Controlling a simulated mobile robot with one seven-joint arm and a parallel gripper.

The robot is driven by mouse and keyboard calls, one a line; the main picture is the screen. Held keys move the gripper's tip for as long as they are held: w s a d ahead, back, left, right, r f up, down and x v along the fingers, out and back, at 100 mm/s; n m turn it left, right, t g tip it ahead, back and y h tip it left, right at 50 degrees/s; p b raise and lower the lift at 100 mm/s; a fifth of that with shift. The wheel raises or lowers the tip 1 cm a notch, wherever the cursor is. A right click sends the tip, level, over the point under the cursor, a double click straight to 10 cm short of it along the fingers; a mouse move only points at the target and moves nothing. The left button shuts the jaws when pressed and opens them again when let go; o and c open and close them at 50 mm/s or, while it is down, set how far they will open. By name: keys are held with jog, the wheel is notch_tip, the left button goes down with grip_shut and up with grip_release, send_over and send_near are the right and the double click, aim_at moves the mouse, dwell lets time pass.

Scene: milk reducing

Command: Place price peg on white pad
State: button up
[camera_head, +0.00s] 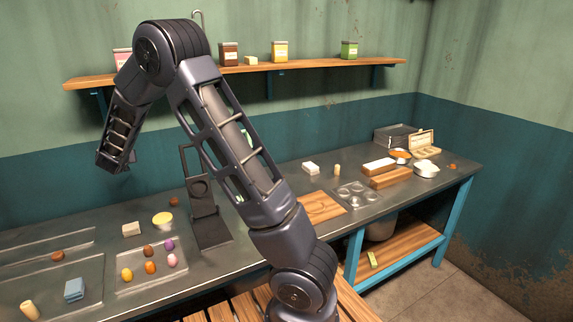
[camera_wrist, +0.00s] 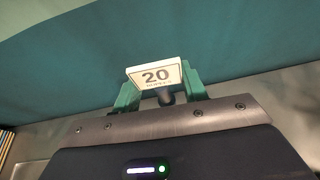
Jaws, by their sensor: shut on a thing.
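The price peg (camera_wrist: 156,75) is a small white plate with a dark "20" and a line of smaller print. In the wrist view it sits between the green fingers of my gripper (camera_wrist: 160,90), which are shut on it. Its lower part is partly hidden by the gripper. Behind it is the teal wall. In the head view I cannot make out the peg or the fingers. I cannot tell whether either is the white pad.
A dark upright stand (camera_head: 203,200) rises from the counter (camera_head: 90,245). Trays with coloured pieces (camera_head: 150,267) are at left. A wooden board (camera_head: 321,206), a round-welled tray (camera_head: 357,194) and wooden blocks (camera_head: 391,177) are at right. A wall shelf (camera_head: 330,65) holds several boxes.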

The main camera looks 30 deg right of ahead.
jog(key=w+d+r+m+h, duration=0.1)
jog(key=w+d+m+h, duration=0.15)
jog(key=d, duration=0.85)
jog(key=w+d+r+m+h, duration=0.15)
jog(key=w+d, duration=0.25)
jog(key=d, duration=0.7)
jog(key=m+g+h, duration=0.9)
jog(key=m+g, duration=0.4)
send_over(311, 165)
notch_tip(311, 165, down, 18)
jog(key=shift+f, duration=0.25)
jog(key=shift+f, duration=0.2)
jog(key=o, duration=1)
jog(key=shift+r, duration=0.1)
